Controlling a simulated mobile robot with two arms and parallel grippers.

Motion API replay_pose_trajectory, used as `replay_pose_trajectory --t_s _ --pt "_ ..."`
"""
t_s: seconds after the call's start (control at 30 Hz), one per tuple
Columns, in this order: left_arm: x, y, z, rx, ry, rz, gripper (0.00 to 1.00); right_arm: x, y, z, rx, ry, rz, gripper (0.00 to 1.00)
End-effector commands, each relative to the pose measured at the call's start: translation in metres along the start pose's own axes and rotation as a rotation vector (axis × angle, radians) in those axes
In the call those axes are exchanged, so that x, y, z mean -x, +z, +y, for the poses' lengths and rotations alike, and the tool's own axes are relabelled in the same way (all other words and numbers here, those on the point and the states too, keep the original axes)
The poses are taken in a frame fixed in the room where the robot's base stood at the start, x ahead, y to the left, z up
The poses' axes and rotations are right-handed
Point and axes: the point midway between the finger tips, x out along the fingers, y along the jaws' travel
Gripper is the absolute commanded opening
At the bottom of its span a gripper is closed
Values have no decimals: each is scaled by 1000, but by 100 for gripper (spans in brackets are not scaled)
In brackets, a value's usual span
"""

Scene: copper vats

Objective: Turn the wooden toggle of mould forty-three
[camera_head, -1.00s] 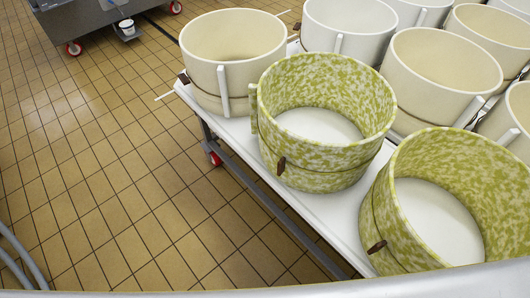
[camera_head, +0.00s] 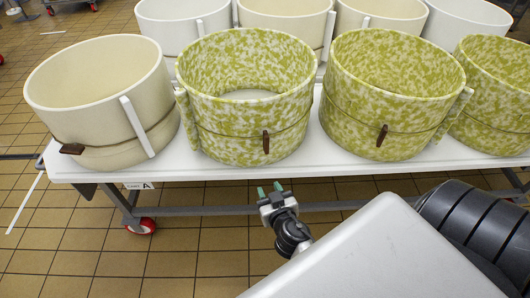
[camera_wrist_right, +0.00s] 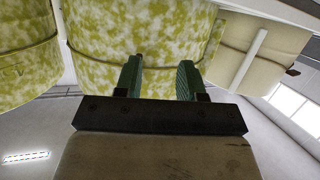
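Two green-and-cream mottled moulds stand at the table's front, one left of centre (camera_head: 215,85) and one right of centre (camera_head: 375,75). Each is an open ring with a cord around it and a small brown wooden toggle on its front, the left-centre toggle (camera_head: 266,142) and the right-centre toggle (camera_head: 382,135). Both toggles look roughly upright. I read no mould number. My right gripper (camera_head: 270,190) is below the table's front edge, under the left-centre mould, touching no toggle. In the wrist view its green fingers (camera_wrist_right: 160,78) are apart and empty, with a mottled mould beyond. My left gripper is out of view.
A plain cream mould (camera_head: 90,80) with a brown toggle (camera_head: 72,149) stands at the left. Another mottled mould (camera_head: 500,85) is at the right edge, and pale moulds fill the back row. The white table (camera_head: 330,165) has a red wheel (camera_head: 141,226); tiled floor is free at left.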

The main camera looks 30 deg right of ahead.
Motion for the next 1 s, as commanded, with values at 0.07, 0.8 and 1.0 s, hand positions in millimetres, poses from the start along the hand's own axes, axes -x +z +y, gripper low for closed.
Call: replay_pose_trajectory --t_s 0.07,0.8,1.0 --pt "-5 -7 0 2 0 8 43 2 -30 10 -28 35 110 39" --pt "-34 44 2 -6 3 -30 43 -61 -102 30 -60 74 249 39" --pt "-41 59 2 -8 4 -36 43 -85 -105 32 -62 74 246 39"
